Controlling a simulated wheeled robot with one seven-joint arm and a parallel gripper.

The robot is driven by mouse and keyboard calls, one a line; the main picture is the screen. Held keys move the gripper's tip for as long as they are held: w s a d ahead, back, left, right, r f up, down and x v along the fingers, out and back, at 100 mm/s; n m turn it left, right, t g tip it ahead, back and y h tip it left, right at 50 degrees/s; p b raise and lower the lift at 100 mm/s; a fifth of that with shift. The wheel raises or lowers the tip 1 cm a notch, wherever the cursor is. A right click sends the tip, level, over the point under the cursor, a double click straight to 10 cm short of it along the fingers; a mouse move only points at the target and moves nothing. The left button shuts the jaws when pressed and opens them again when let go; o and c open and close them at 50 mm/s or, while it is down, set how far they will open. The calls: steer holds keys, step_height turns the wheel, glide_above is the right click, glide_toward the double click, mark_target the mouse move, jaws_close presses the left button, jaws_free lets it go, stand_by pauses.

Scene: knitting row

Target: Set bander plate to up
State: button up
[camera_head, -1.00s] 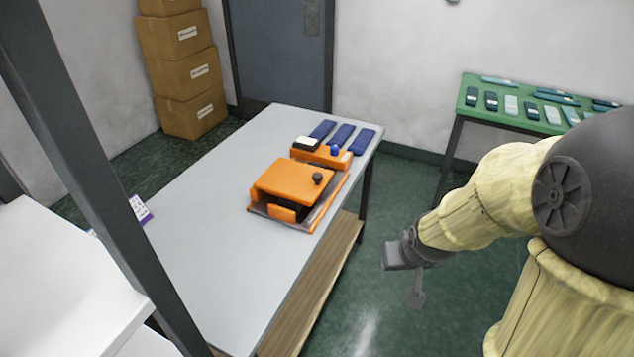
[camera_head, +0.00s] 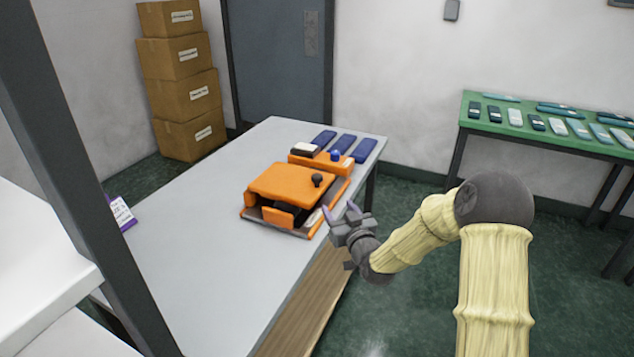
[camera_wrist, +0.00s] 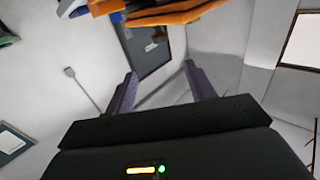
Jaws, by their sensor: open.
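The orange bander machine (camera_head: 285,183) sits near the right edge of the grey table, with an orange top plate, a black knob (camera_head: 317,180) and a dark opening at its front. I cannot tell the plate's setting. Behind it is an orange block (camera_head: 327,161) with a blue knob (camera_head: 336,155). My gripper (camera_head: 340,208) is open and empty, just off the table's right edge, right of the machine and apart from it. In the wrist view the two fingers (camera_wrist: 160,72) are spread, and part of an orange body (camera_wrist: 170,14) shows at the top edge.
Several dark blue pieces (camera_head: 344,144) lie at the far end of the table (camera_head: 200,270). A dark post (camera_head: 75,170) stands at left. A green table (camera_head: 470,112) with small items stands at right.

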mark_target(319, 179)
steer(key=p+x, duration=0.2)
steer(key=x, duration=1.5)
steer(key=shift+w+a, duration=0.15)
jaws_close()
steer(key=shift+r, duration=0.15)
